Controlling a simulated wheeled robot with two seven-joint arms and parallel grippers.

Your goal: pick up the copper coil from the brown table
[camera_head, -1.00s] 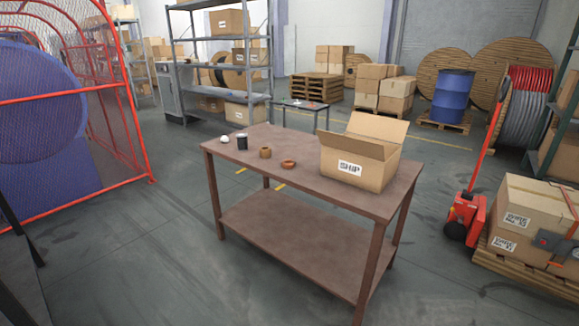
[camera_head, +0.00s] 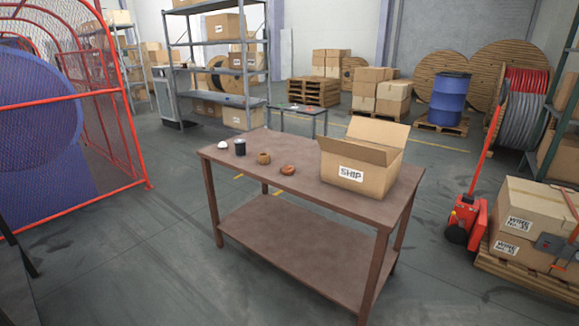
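The brown table (camera_head: 330,206) stands in the middle of the head view, with a lower shelf. The copper coil (camera_head: 288,170) is a small orange-brown ring lying flat on the tabletop, left of an open cardboard box. A tan spool-like piece (camera_head: 264,158) sits just left of the coil. A black cylinder (camera_head: 240,147) and a small white round object (camera_head: 223,145) are farther left on the table. Neither of my grippers shows in the view.
The open cardboard box marked SHIP (camera_head: 360,165) stands close to the coil's right. A red pallet jack (camera_head: 467,218) and a pallet of boxes (camera_head: 530,225) are at the right. A red mesh guard (camera_head: 110,120) is at the left. Floor in front of the table is clear.

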